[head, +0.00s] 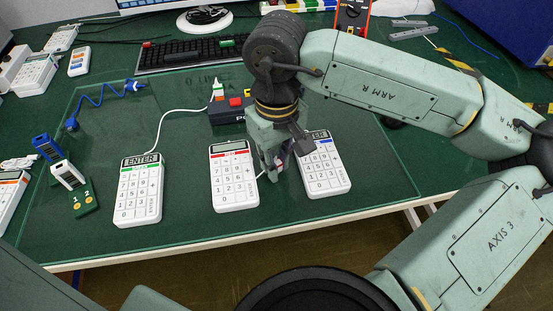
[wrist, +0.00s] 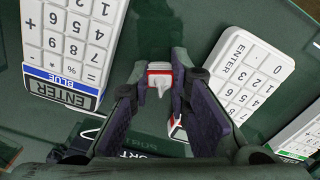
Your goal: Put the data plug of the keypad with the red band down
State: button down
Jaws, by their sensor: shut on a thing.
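The keypad with the red band (head: 234,178) lies flat in the middle of the green mat in the head view. It also shows right of my fingers in the wrist view (wrist: 248,75), its band mostly hidden behind a finger. My gripper (head: 272,170) points down between this keypad and the blue-band keypad (head: 323,168). In the wrist view my gripper (wrist: 160,88) is shut on a white data plug (wrist: 159,68) with red edges. A short white cable (head: 261,175) shows between the red-band keypad and my gripper. Whether the plug touches the mat cannot be told.
A green-band keypad (head: 139,192) lies at the left, its white cable running to a dark box (head: 226,113) with coloured parts behind. A black keyboard (head: 186,53) is at the back. A blue coiled cable (head: 104,96) lies back left. The mat's front strip is clear.

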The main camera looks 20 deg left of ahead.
aim_at(277, 163)
jog(key=c, duration=1.5)
grip_release()
jog(key=shift+r+p, duration=0.55)
jog(key=shift+p, duration=0.25)
notch_tip(277, 163, up, 12)
jog(key=shift+f+b, duration=0.2)
jog(key=shift+b, duration=0.3)
